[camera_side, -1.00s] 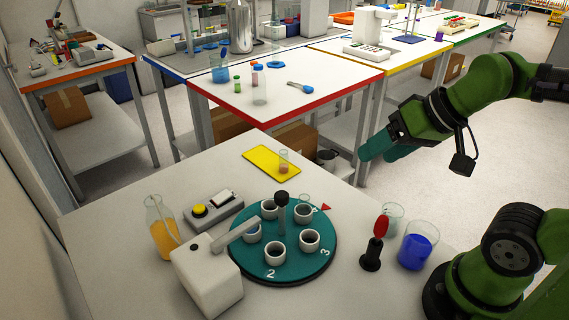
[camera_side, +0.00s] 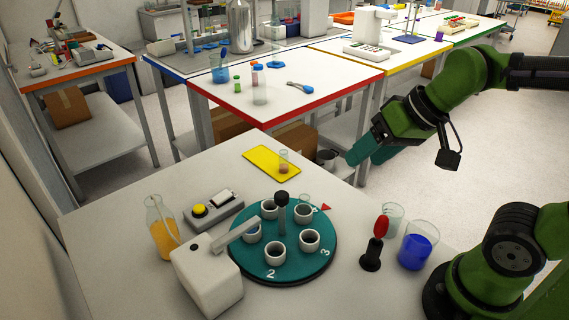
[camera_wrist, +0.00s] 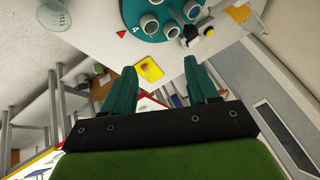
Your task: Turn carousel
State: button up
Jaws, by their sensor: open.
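The carousel (camera_side: 282,279) is a round teal disc on the near table, with several white cup holders around its rim and a dark knob (camera_side: 282,199) on a central post. Numbers 2 and 3 show on its front and right edge. A red triangle mark (camera_side: 326,208) lies on the table beside it. The carousel also shows at the top of the wrist view (camera_wrist: 140,32). My gripper (camera_side: 368,156) is in the air right of and beyond the carousel, apart from it. In the wrist view its two teal fingers (camera_wrist: 162,80) are spread with nothing between them.
A white dispenser (camera_side: 208,275) reaches an arm over the carousel. A flask of orange liquid (camera_side: 162,238), a yellow-button box (camera_side: 213,210), a red-handled lever (camera_side: 376,245), a blue beaker (camera_side: 417,246) and a yellow mat (camera_side: 262,160) with a small vial stand around it.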

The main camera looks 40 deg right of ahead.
aim_at(282, 194)
jog(key=shift+w+a+r+n+g+h, duration=0.45)
jog(key=shift+w+a+r+g, duration=0.9)
jog(key=shift+w+a, duration=1.45)
jog(key=shift+w+a+r+n+g+h, duration=0.25)
jog(key=shift+w+a+r+g+h, duration=0.55)
jog(key=shift+w+a+g, duration=1.95)
jog(key=f, duration=0.5)
jog(key=w+d+f+t, duration=0.1)
jog(key=f, duration=0.4)
jog(key=f+t, duration=0.1)
jog(key=f, duration=0.5)
jog(key=shift+w+d, duration=0.4)
grip_shut()
